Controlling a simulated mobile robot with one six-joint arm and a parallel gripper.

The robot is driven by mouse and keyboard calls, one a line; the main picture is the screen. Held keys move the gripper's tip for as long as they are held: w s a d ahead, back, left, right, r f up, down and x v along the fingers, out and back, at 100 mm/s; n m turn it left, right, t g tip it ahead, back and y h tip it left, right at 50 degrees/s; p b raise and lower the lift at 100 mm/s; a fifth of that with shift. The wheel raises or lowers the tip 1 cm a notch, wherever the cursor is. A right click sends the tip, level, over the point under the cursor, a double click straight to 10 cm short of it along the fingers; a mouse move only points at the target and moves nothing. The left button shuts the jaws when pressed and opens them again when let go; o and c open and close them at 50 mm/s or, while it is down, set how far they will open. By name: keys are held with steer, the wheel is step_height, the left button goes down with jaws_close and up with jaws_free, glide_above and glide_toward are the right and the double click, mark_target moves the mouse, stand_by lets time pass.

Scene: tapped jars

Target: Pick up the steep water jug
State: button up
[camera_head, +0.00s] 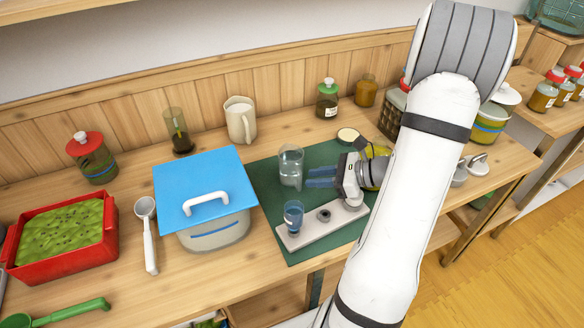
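A clear glass vessel (290,168) with water in it stands upright on the dark green mat (265,175). A cream jug with a handle (241,122) stands farther back, by the wooden back panel. No label shows which one is the steep water jug. My gripper (312,177) is over the mat, just right of the glass vessel, its blue fingers pointing left at it. The fingers are apart, with nothing seen between them. A small gap seems to lie between the fingertips and the glass.
A grey holder (334,222) with a small blue cup (293,216) sits at the mat's front. A blue-lidded box (205,187) stands left of the mat. A round pale lid (347,135) lies behind my gripper. A ladle (149,235) and red tray (108,228) are farther left.

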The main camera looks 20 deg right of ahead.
mark_target(300, 179)
steer(key=x, duration=0.5)
steer(key=shift+w+a+f, duration=0.1)
steer(key=shift+f, duration=0.15)
jaws_close()
stand_by(1.2)
